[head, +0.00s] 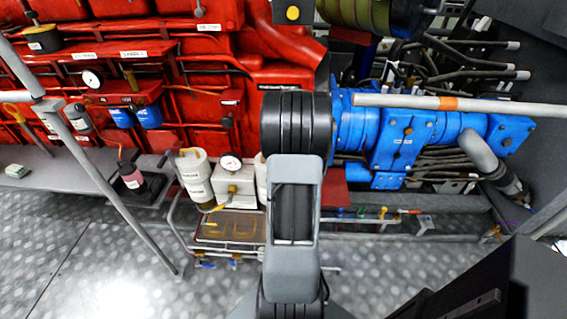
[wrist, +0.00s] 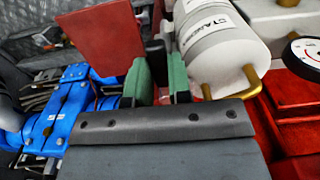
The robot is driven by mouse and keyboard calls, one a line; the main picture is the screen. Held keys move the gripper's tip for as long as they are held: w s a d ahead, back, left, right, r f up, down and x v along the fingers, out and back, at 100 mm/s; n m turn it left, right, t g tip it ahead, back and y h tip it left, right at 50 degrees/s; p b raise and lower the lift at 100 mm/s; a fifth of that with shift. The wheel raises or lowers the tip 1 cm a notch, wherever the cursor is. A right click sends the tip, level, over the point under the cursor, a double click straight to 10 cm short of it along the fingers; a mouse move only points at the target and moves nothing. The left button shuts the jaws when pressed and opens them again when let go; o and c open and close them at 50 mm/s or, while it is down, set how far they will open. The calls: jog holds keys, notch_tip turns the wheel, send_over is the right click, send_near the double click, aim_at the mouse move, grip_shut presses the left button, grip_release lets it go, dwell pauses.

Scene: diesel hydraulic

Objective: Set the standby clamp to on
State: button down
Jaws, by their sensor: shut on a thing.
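My gripper (wrist: 160,82) shows in the wrist view as two green-padded fingers. It is shut on a narrow dark part (wrist: 156,52) between the pads, mostly hidden by the fingers. Beside it on the right is a white cylinder (wrist: 215,40) with a black-lettered label that seems to read STANDBY, and a brass handle (wrist: 240,82) is at its lower end. In the head view my arm covers the gripper and most of this cylinder (head: 261,178). I cannot tell which part is the standby clamp or how it is set.
A red plate (wrist: 103,40) stands close left of the fingers. Blue machinery (wrist: 62,115) lies farther left. A white box with a gauge (head: 233,181) and another white cylinder (head: 195,176) stand left of my arm. A diagonal grey rail (head: 110,190) crosses the left side. The metal floor is open.

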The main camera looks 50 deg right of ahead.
jog(key=shift+w, duration=0.15)
dwell(0.3)
jog(key=c, duration=1)
grip_release()
jog(key=shift+c, duration=0.2)
notch_tip(320, 180, up, 14)
jog(key=p, duration=0.1)
jog(key=shift+p, duration=0.3)
jog(key=shift+f, duration=0.1)
jog(key=a+r+n+t+p, duration=0.1)
jog(key=a+r+n+p, duration=0.1)
jog(key=a, duration=1)
jog(key=s+a+r+n+t+p, duration=0.1)
jog(key=a+n, duration=0.4)
jog(key=a, duration=0.6)
jog(key=s+a+r+n+t+p, duration=0.1)
jog(key=a+r+n+p, duration=0.2)
jog(key=a, duration=0.9)
jog(key=shift+s+a+r+n+t+p, duration=0.15)
jog(key=shift+a+r+n+t+p, duration=0.25)
jog(key=shift+p, duration=0.6)
